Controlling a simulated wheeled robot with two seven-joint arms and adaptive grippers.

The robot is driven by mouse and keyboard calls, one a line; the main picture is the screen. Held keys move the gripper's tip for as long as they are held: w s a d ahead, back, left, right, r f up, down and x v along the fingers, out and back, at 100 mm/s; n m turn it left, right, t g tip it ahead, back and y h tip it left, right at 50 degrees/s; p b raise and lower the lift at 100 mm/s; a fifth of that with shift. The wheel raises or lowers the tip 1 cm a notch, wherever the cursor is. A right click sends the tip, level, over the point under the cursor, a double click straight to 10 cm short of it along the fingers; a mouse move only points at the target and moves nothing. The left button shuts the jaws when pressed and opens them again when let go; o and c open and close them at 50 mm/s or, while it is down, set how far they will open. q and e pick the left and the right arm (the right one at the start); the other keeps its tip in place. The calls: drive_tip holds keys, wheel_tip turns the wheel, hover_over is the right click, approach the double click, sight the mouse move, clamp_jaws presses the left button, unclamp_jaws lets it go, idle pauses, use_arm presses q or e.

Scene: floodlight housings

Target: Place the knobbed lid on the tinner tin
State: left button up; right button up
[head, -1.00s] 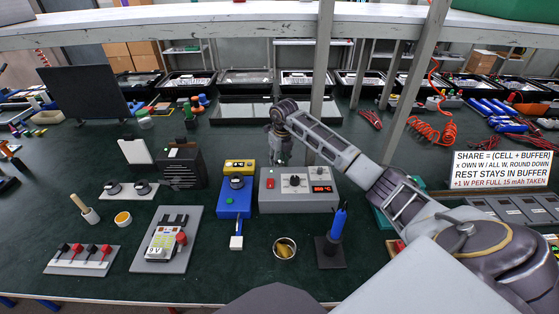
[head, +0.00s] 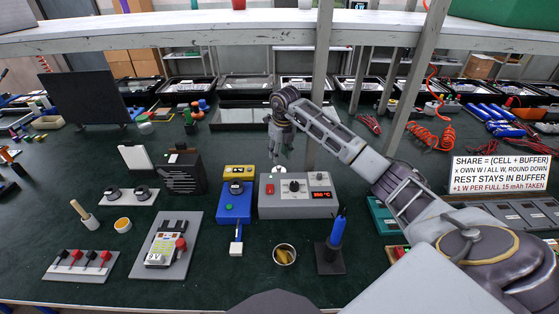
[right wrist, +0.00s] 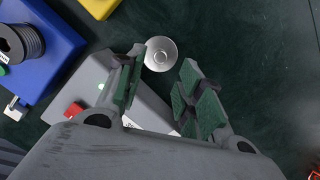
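A small open metal tin (head: 284,254) with yellow-brown contents stands on the green bench in front of the grey control box; it looks like the tinner tin. In the right wrist view a round silvery disc with a small centre knob, likely the knobbed lid (right wrist: 160,53), lies on the bench behind the grey box. My right gripper (head: 281,152) is behind the grey box, pointing down. Its green-padded fingers are open, with the lid showing between and beyond their tips, apparently untouched. My left gripper is not in view.
The grey control box (head: 296,203) stands between my right gripper and the tin. A blue unit (head: 234,205) is left of it, and a blue tool in a black stand (head: 332,246) is right of the tin. A shelf post (head: 320,80) rises close to my right arm.

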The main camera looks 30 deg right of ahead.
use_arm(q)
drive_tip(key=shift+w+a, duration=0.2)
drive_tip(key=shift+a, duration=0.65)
use_arm(e)
drive_tip(key=r, duration=0.5)
drive_tip(key=shift+s+r, duration=0.3)
drive_tip(key=shift+s, duration=0.05)
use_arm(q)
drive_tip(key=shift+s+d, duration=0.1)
